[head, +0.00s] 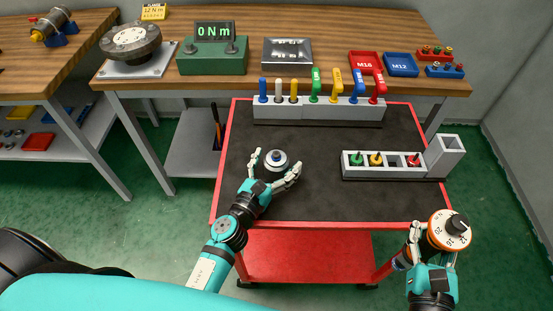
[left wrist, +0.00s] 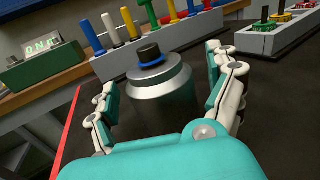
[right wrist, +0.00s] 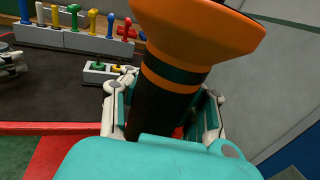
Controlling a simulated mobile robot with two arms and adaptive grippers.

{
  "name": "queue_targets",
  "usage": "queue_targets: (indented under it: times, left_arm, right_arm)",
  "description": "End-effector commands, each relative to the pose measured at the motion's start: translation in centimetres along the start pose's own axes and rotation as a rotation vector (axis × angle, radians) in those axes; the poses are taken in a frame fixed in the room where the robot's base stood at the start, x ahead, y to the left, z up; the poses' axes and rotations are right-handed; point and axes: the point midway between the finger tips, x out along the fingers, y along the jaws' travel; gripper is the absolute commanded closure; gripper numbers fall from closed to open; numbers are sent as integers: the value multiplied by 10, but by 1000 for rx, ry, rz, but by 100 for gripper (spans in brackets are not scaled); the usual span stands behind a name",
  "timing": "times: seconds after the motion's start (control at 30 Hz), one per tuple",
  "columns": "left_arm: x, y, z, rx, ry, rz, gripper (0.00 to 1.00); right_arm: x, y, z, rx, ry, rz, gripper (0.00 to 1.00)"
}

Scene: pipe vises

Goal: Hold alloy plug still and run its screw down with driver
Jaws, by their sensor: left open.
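The alloy plug (head: 276,161) is a silver round body standing on the dark mat of the red cart. In the left wrist view the plug (left wrist: 148,85) shows a dark-topped screw head (left wrist: 150,53) with a blue band on top. My left gripper (head: 277,164) is open, with one finger on each side of the plug and visible gaps between. My right gripper (head: 433,246) is shut on the driver (head: 449,229), an orange and black tool with a numbered white dial. The driver (right wrist: 170,90) also fills the right wrist view; it is off the cart's front right corner, its tip hidden.
A grey rack (head: 318,112) of coloured-handled tools stands at the cart's back. A smaller grey holder (head: 389,176) with coloured pieces and a square tube is at right. A bench behind carries a green torque display (head: 213,52) reading 0 Nm. The front mat is clear.

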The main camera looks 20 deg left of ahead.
Motion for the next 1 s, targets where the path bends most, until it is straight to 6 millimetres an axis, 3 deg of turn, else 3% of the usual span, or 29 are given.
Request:
queue_targets:
  times: [0.33, 0.9, 1.0]
  left_arm:
    - [3, 0, 0, 0, 1, 0, 11]
    - [3, 0, 0, 0, 1, 0, 85]
    - [3, 0, 0, 0, 1, 0, 88]
  right_arm:
    - [0, 0, 3, 0, -6, 1, 100]
    - [0, 0, 3, 0, -6, 1, 100]
    - [0, 0, 3, 0, -6, 1, 100]
